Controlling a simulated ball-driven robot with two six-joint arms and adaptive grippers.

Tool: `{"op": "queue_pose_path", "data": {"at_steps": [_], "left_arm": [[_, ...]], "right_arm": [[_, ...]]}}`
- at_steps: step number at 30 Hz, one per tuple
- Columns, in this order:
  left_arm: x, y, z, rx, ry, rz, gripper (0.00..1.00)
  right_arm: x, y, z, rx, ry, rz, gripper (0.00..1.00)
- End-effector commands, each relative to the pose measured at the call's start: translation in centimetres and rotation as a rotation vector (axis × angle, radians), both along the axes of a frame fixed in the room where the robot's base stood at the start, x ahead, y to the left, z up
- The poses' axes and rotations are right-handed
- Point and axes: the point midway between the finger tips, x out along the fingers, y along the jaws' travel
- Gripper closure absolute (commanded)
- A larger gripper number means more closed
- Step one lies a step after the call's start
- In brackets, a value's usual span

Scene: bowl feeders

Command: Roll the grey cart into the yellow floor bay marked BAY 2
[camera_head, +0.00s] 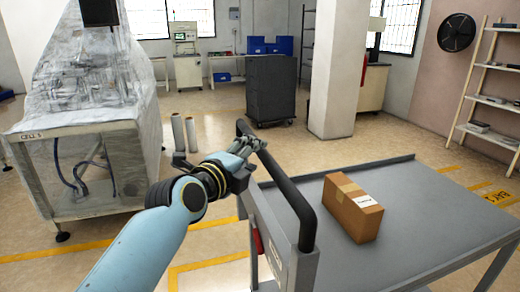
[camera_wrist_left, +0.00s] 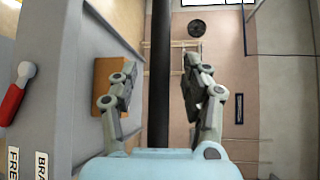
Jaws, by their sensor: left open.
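The grey cart (camera_head: 435,190) has a flat deck and a black push handle (camera_head: 291,196) at its near left end. My left gripper (camera_head: 246,152) is open at the far part of the handle. In the left wrist view the handle (camera_wrist_left: 159,125) runs between the two spread fingers; I cannot tell whether they touch it. A red lever (camera_wrist_left: 14,93) sits on the cart's end panel near the words FREE and BRAKE. The bay marking BAY 2 (camera_head: 499,197) is on the floor at the right, beyond the cart, partly hidden by it. My right gripper is out of view.
A brown box (camera_head: 352,208) lies on the cart deck. A wrapped machine (camera_head: 85,120) stands at the left. A dark cabinet (camera_head: 270,88) and a white pillar (camera_head: 338,70) stand behind. A shelf rack (camera_head: 490,95) is at the right. Floor beyond the cart looks clear.

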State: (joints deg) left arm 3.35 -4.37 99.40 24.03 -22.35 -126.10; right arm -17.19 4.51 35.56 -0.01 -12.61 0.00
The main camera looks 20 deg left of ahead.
Motion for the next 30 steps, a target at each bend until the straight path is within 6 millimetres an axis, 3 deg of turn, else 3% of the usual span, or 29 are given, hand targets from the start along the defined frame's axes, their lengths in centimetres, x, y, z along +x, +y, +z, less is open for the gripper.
{"op": "queue_pose_path", "data": {"at_steps": [3, 8, 19, 30], "left_arm": [[2.2, -0.4, -0.2, -0.001, 0.000, -0.001, 0.52], [4.0, -0.7, -0.6, 0.001, 0.001, -0.001, 0.52], [4.6, -0.8, -0.7, 0.000, 0.001, 0.000, 0.52], [4.5, -0.8, -0.7, 0.000, 0.002, 0.000, 1.00]], "right_arm": [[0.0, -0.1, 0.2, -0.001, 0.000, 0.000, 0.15], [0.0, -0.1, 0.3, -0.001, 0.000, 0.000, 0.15], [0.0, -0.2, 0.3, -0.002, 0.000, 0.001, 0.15], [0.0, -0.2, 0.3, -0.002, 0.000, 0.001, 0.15]]}}
